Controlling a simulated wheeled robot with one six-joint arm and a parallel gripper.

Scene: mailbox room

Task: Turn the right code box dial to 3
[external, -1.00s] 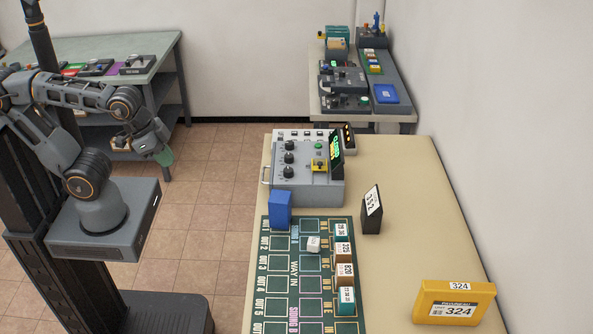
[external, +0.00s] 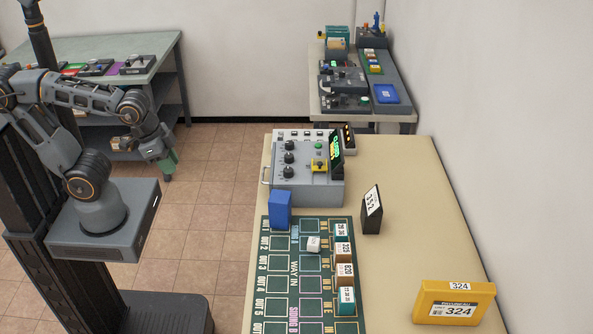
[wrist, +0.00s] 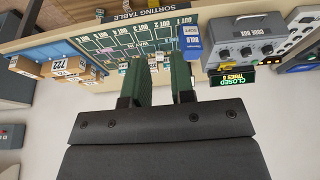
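The grey code box (external: 310,190) stands on the far part of the near table, with a row of black dials on its top. The dial nearest the camera (external: 288,172) is one of them; the dial settings are too small to read. In the wrist view, which is upside down, the code box (wrist: 251,38) is at upper right, its lit display (wrist: 233,79) reading CLOSED, TRIES 3. My gripper (external: 168,165) hangs over the floor left of the table, well apart from the box. In the wrist view my gripper (wrist: 160,78) has its green fingers apart with nothing between them.
A blue block (external: 280,210) stands just in front of the code box. A green sorting mat (external: 280,285), a black numbered block (external: 372,212) and a yellow 324 box (external: 455,302) are on the table. Floor between my arm and the table is clear.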

